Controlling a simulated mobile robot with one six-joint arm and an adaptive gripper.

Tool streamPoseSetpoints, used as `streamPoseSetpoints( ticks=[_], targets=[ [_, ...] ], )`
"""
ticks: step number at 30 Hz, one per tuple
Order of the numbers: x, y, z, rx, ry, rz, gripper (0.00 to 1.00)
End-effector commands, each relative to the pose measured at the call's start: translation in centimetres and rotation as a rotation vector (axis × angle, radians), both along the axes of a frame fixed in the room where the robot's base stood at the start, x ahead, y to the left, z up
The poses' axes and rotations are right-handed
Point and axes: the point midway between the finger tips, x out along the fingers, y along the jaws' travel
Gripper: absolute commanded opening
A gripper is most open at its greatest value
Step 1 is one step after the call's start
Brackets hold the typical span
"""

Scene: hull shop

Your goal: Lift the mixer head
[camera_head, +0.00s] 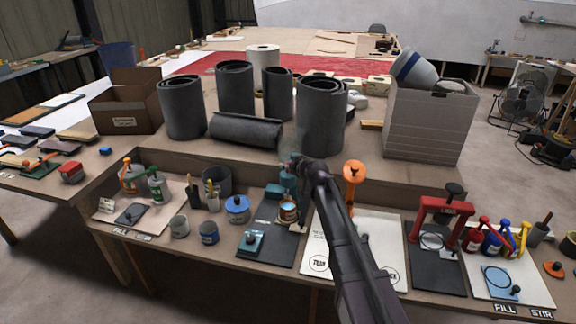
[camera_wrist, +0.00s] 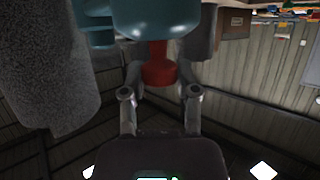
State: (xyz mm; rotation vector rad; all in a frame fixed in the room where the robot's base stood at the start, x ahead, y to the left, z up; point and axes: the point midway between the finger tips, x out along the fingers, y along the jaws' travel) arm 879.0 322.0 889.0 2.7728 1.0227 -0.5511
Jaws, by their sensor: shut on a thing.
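The mixer is teal and stands on the dark mat in the middle of the bench. Its head (camera_head: 288,180) shows just below my gripper (camera_head: 297,160), partly hidden by it. In the wrist view the teal head (camera_wrist: 155,18) fills the top, with a red knob-like part (camera_wrist: 159,66) joined to it. My gripper's fingers (camera_wrist: 160,88) stand on both sides of this red part, shut on it. A small bowl or can (camera_head: 288,211) sits under the head in the head view. My arm hides part of the bench to the right.
Dark rolls (camera_head: 323,118) stand on the raised shelf behind. A blue pot (camera_head: 237,210) and a teal block-like device (camera_head: 251,242) are close on the left. An orange-topped tool (camera_head: 354,173) stands close on the right, and a red frame (camera_head: 443,216) farther right.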

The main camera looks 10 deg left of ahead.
Motion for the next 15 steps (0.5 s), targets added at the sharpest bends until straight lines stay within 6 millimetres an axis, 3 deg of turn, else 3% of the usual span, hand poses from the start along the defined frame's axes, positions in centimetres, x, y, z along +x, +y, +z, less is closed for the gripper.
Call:
streamPoseSetpoints(
  ticks=[15],
  targets=[
    [0.0, 0.1, 2.8, 0.0, 0.0, 0.001, 0.0]
  ],
)
